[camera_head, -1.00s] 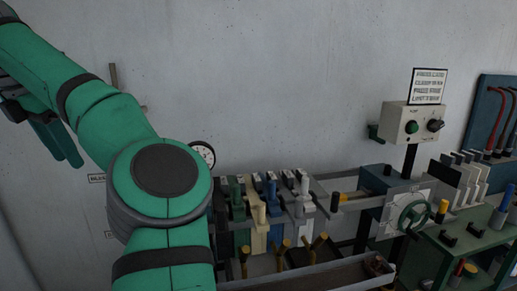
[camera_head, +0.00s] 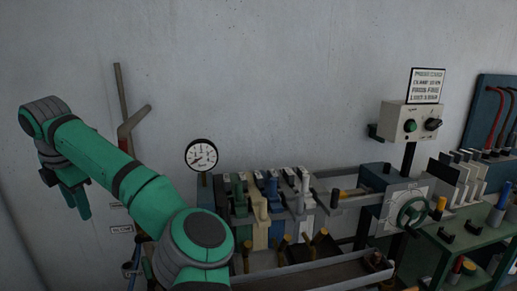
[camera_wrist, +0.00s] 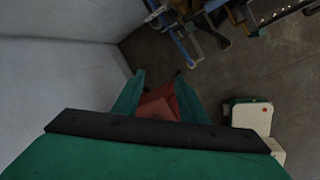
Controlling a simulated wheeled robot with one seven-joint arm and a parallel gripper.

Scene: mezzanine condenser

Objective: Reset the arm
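My gripper (camera_head: 80,203) is at the left in the head view, at the end of my green arm, with its fingers pointing down in front of the bare wall. It is well left of the bench equipment and touches nothing that I can see. In the wrist view my gripper (camera_wrist: 158,78) shows two green fingers spread apart. A reddish object (camera_wrist: 157,106) shows between them. It looks to be beyond the fingers, and nothing red shows at the gripper in the head view.
A round gauge (camera_head: 201,155), a row of valve levers (camera_head: 262,204), a handwheel (camera_head: 411,213) and a control box (camera_head: 409,124) stand to the right. A white box (camera_wrist: 251,117) is on the floor (camera_wrist: 262,72). Bare wall (camera_head: 250,70) fills the upper middle.

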